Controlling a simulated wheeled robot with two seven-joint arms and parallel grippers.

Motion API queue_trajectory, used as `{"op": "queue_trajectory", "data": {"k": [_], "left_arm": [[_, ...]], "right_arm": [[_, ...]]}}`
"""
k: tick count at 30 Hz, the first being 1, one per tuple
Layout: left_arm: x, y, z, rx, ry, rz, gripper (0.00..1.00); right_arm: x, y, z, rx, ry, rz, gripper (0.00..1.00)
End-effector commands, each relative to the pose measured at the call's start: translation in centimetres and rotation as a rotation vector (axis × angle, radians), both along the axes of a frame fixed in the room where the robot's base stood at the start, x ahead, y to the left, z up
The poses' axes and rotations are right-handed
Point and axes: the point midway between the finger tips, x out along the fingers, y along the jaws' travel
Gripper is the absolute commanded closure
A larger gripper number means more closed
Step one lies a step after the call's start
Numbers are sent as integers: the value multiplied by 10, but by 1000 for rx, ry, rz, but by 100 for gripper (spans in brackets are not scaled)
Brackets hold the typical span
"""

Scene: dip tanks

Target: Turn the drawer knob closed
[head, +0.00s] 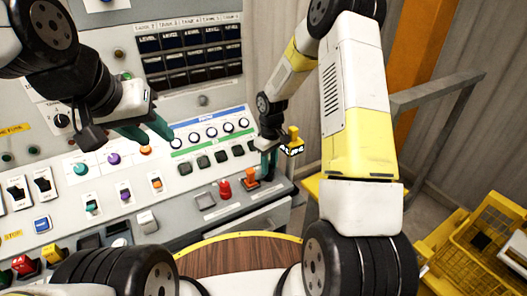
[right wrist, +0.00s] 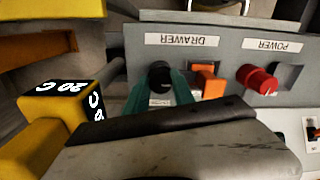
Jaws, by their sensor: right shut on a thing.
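The black drawer knob (right wrist: 160,74) is on the grey panel beside the "DRAWER" label in the right wrist view. My right gripper (head: 268,164) is at the panel's right end, and its teal fingers sit on both sides of the knob, shut on it. In the head view the gripper hides the knob. The knob's pointer angle cannot be made out. My left gripper (head: 150,129) is open and empty, held over the upper left of the panel.
An orange switch (right wrist: 208,82) and a red knob (right wrist: 257,79) are close beside the drawer knob. A yellow post with a black display (right wrist: 88,98) stands on its other side. A yellow crate (head: 478,240) is at the lower right. A round wooden top (head: 235,262) is in front.

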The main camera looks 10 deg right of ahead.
Motion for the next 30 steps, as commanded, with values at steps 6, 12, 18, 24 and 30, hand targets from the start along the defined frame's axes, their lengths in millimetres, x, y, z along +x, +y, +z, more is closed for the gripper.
{"op": "queue_trajectory", "data": {"k": [6,12,18,24,30], "left_arm": [[0,0,0,0,0,0,64],[0,0,0,0,0,0,64],[0,0,0,0,0,0,64],[0,0,0,0,0,0,64],[0,0,0,0,0,0,64]], "right_arm": [[0,0,0,-2,0,-48,100],[0,0,0,-1,0,-166,100],[-1,0,1,-1,0,-343,100],[-1,1,1,-1,-2,-534,100],[-1,2,1,-1,0,-724,100]]}}
